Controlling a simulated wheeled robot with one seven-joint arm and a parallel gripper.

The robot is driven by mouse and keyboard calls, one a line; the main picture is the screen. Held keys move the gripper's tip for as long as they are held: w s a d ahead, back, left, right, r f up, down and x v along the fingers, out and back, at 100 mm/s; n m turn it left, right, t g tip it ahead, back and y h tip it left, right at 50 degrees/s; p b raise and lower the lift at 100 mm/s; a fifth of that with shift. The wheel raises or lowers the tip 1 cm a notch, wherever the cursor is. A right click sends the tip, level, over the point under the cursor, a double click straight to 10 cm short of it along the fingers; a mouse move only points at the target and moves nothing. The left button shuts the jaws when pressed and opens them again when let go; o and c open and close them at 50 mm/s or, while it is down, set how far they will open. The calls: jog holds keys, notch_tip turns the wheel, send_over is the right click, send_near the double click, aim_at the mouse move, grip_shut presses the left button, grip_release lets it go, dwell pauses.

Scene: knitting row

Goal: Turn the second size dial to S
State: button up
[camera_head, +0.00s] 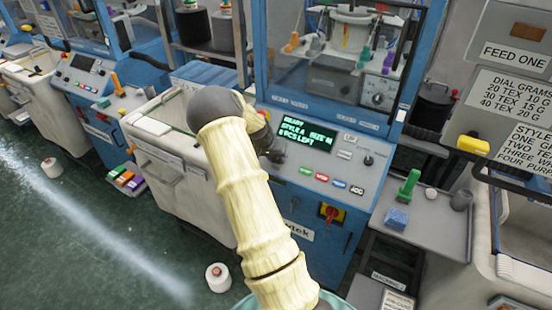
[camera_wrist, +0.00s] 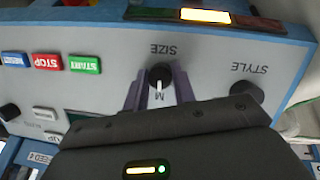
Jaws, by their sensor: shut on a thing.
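The SIZE dial (camera_wrist: 159,73) is a small black knob on the grey control panel (camera_wrist: 107,70), seen upside down in the wrist view. Its white pointer line is toward the letter M. My gripper (camera_wrist: 157,82) is shut on the dial, a purple-grey finger on either side. In the head view my gripper (camera_head: 274,150) is at the panel's left part, and the arm hides the dial. A green-lit display (camera_head: 305,131) beside it shows READY and a style and size line; the size looks like M. No letter S is readable near the dial.
A STYLE knob (camera_wrist: 246,92) is beside the SIZE dial. START (camera_wrist: 85,64), STOP (camera_wrist: 47,61) and a blue button are on the same panel. A red-yellow switch (camera_head: 331,213) is lower on the machine. A grey side shelf (camera_head: 430,232) holds small items at right.

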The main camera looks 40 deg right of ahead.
jog(key=shift+w+a+n, duration=0.1)
jog(key=shift+w+n, duration=0.05)
jog(key=shift+n, duration=1.05)
jog(key=n+h, duration=0.1)
jog(key=n, duration=0.1)
jog(key=n+g+b, duration=0.1)
jog(key=n, duration=0.2)
jog(key=shift+h, duration=0.4)
jog(key=o, duration=1)
jog(key=b+v, duration=0.3)
jog(key=v, duration=1.4)
jog(key=shift+a, duration=0.25)
